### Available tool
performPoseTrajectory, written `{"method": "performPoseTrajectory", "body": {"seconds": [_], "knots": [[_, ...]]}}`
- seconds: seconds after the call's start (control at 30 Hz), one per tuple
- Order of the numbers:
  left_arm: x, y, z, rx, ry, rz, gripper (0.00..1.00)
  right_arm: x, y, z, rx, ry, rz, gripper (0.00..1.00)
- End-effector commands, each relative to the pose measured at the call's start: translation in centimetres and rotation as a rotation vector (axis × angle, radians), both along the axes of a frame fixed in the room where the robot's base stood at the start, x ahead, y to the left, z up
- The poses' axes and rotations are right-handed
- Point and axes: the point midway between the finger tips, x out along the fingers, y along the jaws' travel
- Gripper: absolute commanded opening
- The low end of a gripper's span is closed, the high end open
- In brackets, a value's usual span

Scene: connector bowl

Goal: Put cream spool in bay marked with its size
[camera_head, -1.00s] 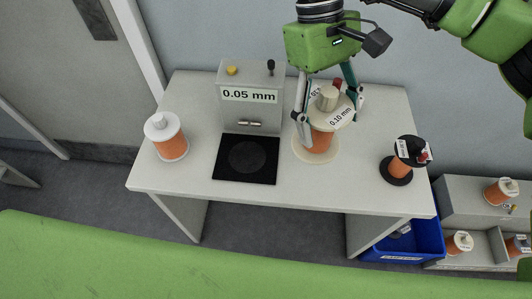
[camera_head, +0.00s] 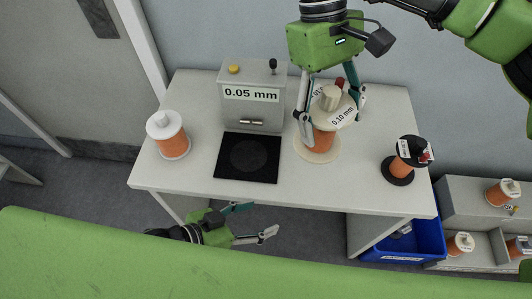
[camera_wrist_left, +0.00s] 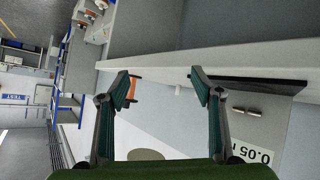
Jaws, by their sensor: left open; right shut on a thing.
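The cream spool (camera_head: 329,106) with orange winding stands on the table, its top flange labelled 0.10 mm. My right gripper (camera_head: 332,124) reaches down from above with a finger on either side and is shut on it. The spool's base seems to rest on the table. My left gripper (camera_head: 262,219) is open and empty in front of the table's front edge. In the left wrist view its two fingers (camera_wrist_left: 160,88) are wide apart. A grey bay unit (camera_head: 470,212) with spools stands at the lower right. Its bay marks are too small to read.
A grey gauge box (camera_head: 252,112) reading 0.05 mm stands behind a black pad (camera_head: 247,174). A white spool (camera_head: 170,141) is at the table's left, a black spool (camera_head: 400,166) at its right. A blue bin (camera_head: 428,238) stands beside the table. The front table strip is clear.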

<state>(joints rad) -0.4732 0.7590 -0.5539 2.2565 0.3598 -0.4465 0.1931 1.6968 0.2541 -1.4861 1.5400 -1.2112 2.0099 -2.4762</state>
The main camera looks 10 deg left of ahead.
Motion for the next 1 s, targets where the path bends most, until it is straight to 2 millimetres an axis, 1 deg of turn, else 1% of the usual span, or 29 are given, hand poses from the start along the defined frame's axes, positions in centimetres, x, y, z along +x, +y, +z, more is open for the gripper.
{"method": "performPoseTrajectory", "body": {"seconds": [0.03,0.07,0.1,0.17,0.2,0.3,0.4,0.5,0.6,0.77,1.0], "knots": [[1.3,-0.2,2.8,-0.031,-0.078,-0.029,0.6,0.0,0.0,0.1,0.001,-0.001,0.0,0.34],[1.9,-0.5,4.5,-0.056,-0.122,-0.042,0.6,0.0,0.0,0.1,0.001,-0.001,0.0,0.34],[2.7,-0.7,6.7,-0.085,-0.184,-0.061,0.6,0.0,0.0,0.1,0.001,-0.001,0.0,0.34],[3.6,-1.1,9.9,-0.129,-0.268,-0.087,0.6,0.0,0.0,0.1,0.001,-0.001,0.0,0.34],[3.9,-1.3,11.9,-0.158,-0.319,-0.103,0.6,0.0,0.0,0.1,0.001,-0.001,0.0,0.34],[4.4,-1.6,16.2,-0.216,-0.428,-0.135,0.6,0.0,0.0,0.1,0.001,-0.001,0.0,0.34],[4.5,-1.7,19.3,-0.259,-0.504,-0.157,0.6,0.0,0.0,0.1,0.001,-0.001,0.0,0.34],[4.5,-1.8,21.2,-0.285,-0.55,-0.17,0.6,0.0,0.0,0.1,0.001,-0.001,0.0,0.34],[4.6,-2.0,21.9,-0.297,-0.57,-0.173,0.6,0.0,0.0,0.1,0.001,-0.001,0.0,0.34],[5.4,-2.9,22.1,-0.301,-0.574,-0.171,0.6,0.0,0.0,0.1,0.001,-0.001,0.0,0.34],[7.4,-5.8,22.2,-0.304,-0.575,-0.17,0.6,0.0,0.0,0.1,0.001,-0.001,0.0,0.34]]}}
